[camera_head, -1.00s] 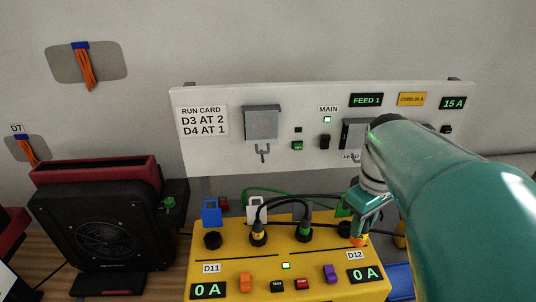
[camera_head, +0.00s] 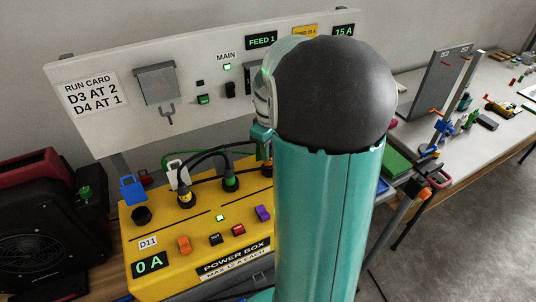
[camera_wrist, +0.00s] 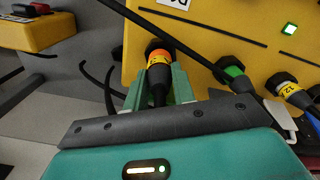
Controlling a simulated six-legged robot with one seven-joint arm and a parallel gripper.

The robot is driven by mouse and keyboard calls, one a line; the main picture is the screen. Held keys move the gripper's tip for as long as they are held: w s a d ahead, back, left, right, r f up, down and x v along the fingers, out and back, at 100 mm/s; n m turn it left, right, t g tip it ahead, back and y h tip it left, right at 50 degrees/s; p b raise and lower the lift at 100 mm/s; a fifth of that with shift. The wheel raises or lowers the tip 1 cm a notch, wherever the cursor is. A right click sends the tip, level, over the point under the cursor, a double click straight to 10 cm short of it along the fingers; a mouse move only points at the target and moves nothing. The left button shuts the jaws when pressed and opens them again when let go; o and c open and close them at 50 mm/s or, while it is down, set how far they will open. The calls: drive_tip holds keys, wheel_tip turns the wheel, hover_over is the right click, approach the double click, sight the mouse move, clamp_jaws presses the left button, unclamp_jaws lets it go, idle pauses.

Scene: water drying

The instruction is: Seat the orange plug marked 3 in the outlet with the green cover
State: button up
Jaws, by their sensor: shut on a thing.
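In the wrist view my gripper (camera_wrist: 158,88) is shut on the orange plug (camera_wrist: 158,60), which has an orange band, a yellow label and a black body. The label's number is too small to read surely. The plug's front end meets a dark round outlet (camera_wrist: 157,45) on the yellow power box (camera_wrist: 210,20); I cannot tell how deep it sits. In the head view my arm hides the plug, this outlet and the green cover. Only a sliver of my gripper's side (camera_head: 263,135) shows there.
A green-banded plug (camera_head: 230,180) and a yellow-labelled plug (camera_head: 186,195) with black cables stand in neighbouring outlets. An empty outlet (camera_head: 141,215) lies below the blue cover (camera_head: 131,190). A white cover (camera_head: 177,172) stands beside it. A switch panel (camera_head: 120,125) rises behind.

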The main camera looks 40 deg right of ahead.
drive_tip(key=shift+f, duration=1.15)
drive_tip(key=shift+f, duration=0.15)
drive_tip(key=o, duration=1)
